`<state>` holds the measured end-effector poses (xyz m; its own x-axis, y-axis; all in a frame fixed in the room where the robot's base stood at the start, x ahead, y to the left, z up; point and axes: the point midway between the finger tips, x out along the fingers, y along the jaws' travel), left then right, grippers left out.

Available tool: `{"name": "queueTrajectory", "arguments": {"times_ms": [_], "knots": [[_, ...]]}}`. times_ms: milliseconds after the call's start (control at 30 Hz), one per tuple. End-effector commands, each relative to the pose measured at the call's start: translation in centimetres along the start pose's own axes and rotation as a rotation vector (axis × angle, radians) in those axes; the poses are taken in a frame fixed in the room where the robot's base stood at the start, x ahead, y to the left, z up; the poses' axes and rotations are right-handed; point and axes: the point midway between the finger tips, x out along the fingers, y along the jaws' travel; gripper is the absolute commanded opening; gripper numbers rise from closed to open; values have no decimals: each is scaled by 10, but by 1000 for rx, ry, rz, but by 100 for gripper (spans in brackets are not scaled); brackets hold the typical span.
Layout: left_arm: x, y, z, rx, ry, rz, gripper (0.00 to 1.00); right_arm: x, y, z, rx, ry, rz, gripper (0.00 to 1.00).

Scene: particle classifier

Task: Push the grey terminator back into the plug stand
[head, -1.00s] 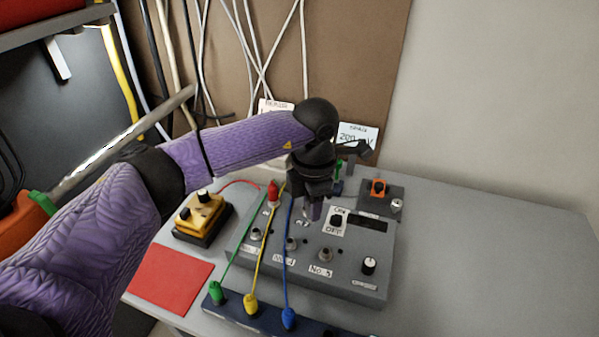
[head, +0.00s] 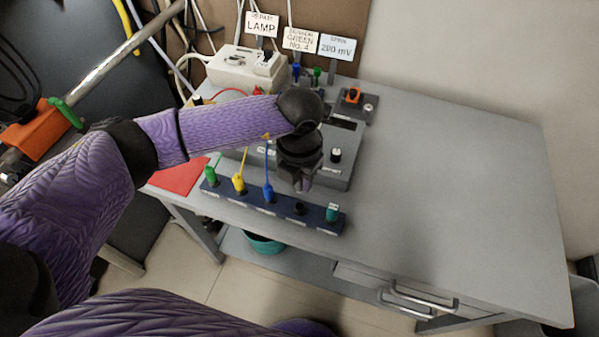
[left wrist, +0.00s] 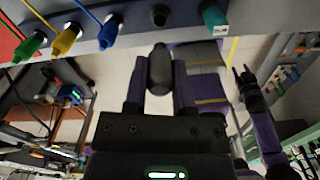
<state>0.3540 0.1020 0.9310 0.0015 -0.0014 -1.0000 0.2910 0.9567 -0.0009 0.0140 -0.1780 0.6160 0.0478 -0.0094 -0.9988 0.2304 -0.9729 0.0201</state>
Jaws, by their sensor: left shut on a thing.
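The plug stand (head: 283,214) is a dark blue strip along the table's front edge. It holds a green plug (head: 210,174), a yellow plug (head: 239,184), a blue plug (head: 268,193) and a teal plug (head: 333,212). A dark empty socket (left wrist: 159,15) lies between the blue and teal plugs. My left gripper (head: 303,188) hangs just behind that socket in the head view. In the left wrist view it is shut on the grey terminator (left wrist: 160,70), which is apart from the stand. A second, purple-and-black arm end, seemingly my right gripper (left wrist: 243,74), shows at right; its jaw state is unclear.
A grey instrument box (head: 340,173) stands behind the stand, partly hidden by my left arm. A red mat (head: 178,178) lies at left. Cards stand at the back, including one reading 200 mV (head: 337,46). The table's right side (head: 460,180) is clear.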

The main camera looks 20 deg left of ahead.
Motion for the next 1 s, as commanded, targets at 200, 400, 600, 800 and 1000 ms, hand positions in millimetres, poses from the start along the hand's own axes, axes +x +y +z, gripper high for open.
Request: {"name": "queueTrajectory", "arguments": {"times_ms": [200, 400, 600, 800, 1000], "knots": [[31, 0, 0, 1, 3, 1, 0, 24, 0, 5, 3, -10, -1, 51], [50, 0, 0, 1, 1, 0, 0, 38, 1, 9, 1, -17, 0, 51], [50, 0, 0, 1, 0, 0, 0, 37, 2, 10, 0, -18, 1, 51], [50, 0, 0, 1, 0, 0, 0, 37, 2, 10, 0, -18, 1, 51], [50, 0, 0, 1, 0, 0, 0, 35, 2, 10, 0, -17, 2, 51]]}}
